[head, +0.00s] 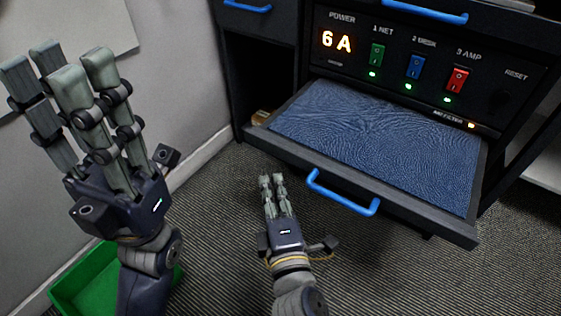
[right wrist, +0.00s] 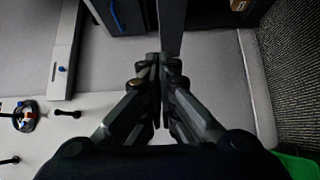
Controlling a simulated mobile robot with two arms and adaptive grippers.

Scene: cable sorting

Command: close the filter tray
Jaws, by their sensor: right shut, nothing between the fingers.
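The filter tray (head: 425,214) is pulled out from under the control panel in the head view. A blue textured filter mat (head: 380,130) lies in it. The tray's blue handle (head: 343,197) is on its front face. My right gripper (head: 272,180) is shut and empty, in front of the tray and left of the handle. In the right wrist view its fingertips (right wrist: 160,62) are together near a dark upright bar; whether they touch it is unclear. My left gripper (head: 58,68) is raised at the far left, away from the tray; its opening is unclear.
The panel (head: 510,98) has a lit "6 A" display and green, blue and red switches. Another blue handle (head: 425,11) is higher up. A green bin (head: 85,277) stands at lower left. Carpet in front is clear.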

